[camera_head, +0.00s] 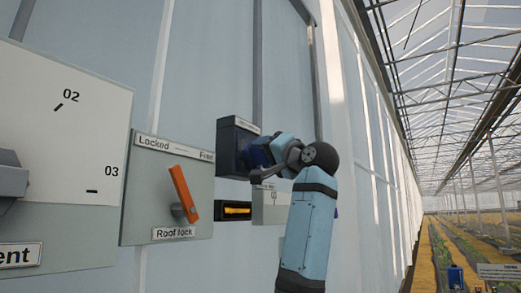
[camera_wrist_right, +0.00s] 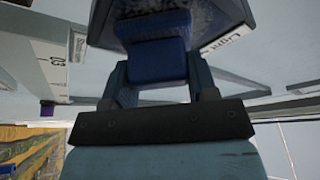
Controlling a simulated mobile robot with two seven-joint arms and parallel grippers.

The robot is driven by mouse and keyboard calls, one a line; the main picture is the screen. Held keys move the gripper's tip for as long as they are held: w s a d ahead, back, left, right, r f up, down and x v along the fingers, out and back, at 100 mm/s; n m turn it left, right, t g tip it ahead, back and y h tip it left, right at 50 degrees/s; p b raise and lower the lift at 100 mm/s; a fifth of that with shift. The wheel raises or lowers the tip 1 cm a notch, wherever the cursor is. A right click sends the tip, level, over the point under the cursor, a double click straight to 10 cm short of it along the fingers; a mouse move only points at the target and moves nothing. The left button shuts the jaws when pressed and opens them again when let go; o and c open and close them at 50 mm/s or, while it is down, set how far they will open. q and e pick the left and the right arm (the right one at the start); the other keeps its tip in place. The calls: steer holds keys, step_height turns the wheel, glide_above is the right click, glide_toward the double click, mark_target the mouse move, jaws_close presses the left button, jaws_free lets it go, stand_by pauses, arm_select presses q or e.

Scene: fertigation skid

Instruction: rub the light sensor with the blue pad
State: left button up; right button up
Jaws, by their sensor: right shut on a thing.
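My right gripper (camera_head: 264,168) reaches in from the lower right in the head view. It is shut on the blue pad (camera_head: 258,153), which also shows between the fingers in the wrist view (camera_wrist_right: 156,64). In the wrist view the box's dark, speckled face (camera_wrist_right: 200,18) is right beyond the pad. I cannot tell whether pad and face touch. My left gripper is not in view.
Left of the box is a roof lock panel (camera_head: 140,205) with an orange lever (camera_head: 184,192). Below the box is a black unit with a yellow insert (camera_head: 236,210). A white panel (camera_head: 60,110) is at far left.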

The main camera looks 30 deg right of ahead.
mark_target(247, 148)
steer(key=shift+w+d+p, duration=0.5)
steer(key=shift+w+d, duration=0.05)
steer(key=shift+d, duration=0.35)
steer(key=shift+s+a+b, duration=0.1)
steer(key=shift+s+a, duration=0.3)
steer(key=shift+a, duration=0.5)
steer(key=shift+s+a+b, duration=0.1)
steer(key=shift+s+a, duration=0.25)
steer(key=shift+a, duration=0.6)
steer(key=shift+s+a+b, duration=0.1)
steer(key=shift+s+a, duration=0.3)
steer(key=shift+a, duration=0.6)
steer(key=shift+r+p, duration=0.6)
steer(key=shift+r, duration=0.1)
steer(key=w+d+p, duration=0.2)
steer(key=w+d, duration=0.1)
steer(key=d, duration=0.4)
steer(key=shift+d, duration=0.35)
steer(key=shift+a+f, duration=0.1)
